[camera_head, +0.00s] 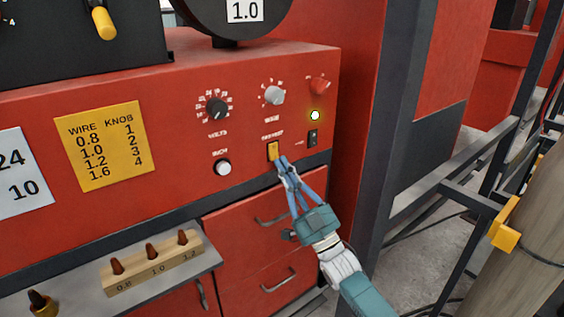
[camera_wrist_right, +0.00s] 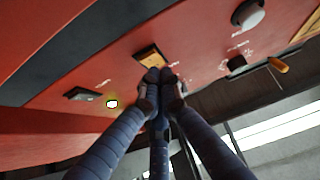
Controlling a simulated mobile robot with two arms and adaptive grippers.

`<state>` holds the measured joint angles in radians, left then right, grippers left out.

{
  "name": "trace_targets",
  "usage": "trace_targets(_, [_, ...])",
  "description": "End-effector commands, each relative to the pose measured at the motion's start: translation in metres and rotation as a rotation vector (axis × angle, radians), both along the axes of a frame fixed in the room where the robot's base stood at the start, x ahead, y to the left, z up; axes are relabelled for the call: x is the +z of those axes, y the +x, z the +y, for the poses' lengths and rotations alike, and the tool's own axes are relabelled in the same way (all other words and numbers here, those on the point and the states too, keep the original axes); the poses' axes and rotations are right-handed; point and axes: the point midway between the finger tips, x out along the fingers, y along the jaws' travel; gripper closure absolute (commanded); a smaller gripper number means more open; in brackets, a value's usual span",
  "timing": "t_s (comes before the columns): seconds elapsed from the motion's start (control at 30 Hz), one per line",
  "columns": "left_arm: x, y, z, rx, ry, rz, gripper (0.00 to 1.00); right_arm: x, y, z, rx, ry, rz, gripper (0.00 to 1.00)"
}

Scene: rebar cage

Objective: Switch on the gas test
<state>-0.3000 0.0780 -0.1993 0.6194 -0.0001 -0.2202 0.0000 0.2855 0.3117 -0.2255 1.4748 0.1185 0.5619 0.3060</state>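The yellow gas test switch (camera_head: 273,151) is a small rocker low on the red machine's front panel. It also shows in the right wrist view (camera_wrist_right: 148,54), just beyond the fingertips. My right gripper (camera_head: 284,162) has its fingers drawn together, with nothing visible between them. Its tips are at the lower right edge of the switch; I cannot tell whether they touch. In the right wrist view the fingertips (camera_wrist_right: 159,76) meet in front of the switch and cover part of its edge. The rocker's position is unclear. My left gripper is not in view.
A black rocker switch (camera_head: 312,138) sits to the right, under a bright lamp (camera_head: 315,115). A white inch button (camera_head: 223,167) is to the left. The volts knob (camera_head: 216,108), a grey knob (camera_head: 274,95) and a red knob (camera_head: 319,85) are above. Drawers (camera_head: 250,215) lie below.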

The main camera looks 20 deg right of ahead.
Motion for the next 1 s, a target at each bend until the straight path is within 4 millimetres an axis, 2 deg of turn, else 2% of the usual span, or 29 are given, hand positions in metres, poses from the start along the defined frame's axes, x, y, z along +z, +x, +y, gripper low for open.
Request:
trace_targets(0.13, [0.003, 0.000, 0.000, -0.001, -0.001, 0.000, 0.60, -0.001, 0.006, 0.003, 0.001, 0.001, -0.001, 1.00])
trace_targets(0.5, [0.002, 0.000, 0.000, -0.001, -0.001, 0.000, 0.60, -0.002, 0.007, 0.004, 0.001, 0.001, -0.001, 1.00])
trace_targets(0.63, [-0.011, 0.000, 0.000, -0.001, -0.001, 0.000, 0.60, -0.008, 0.012, 0.005, 0.001, 0.001, -0.003, 1.00])
trace_targets(0.73, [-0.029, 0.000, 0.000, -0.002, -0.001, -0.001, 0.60, -0.014, 0.017, 0.007, 0.001, 0.006, -0.015, 1.00])
trace_targets(0.8, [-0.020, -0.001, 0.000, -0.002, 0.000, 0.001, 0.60, -0.006, 0.017, 0.007, 0.001, 0.004, -0.013, 1.00])
trace_targets(1.0, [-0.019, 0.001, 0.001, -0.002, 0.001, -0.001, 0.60, -0.006, 0.016, 0.007, 0.001, 0.004, -0.013, 1.00])
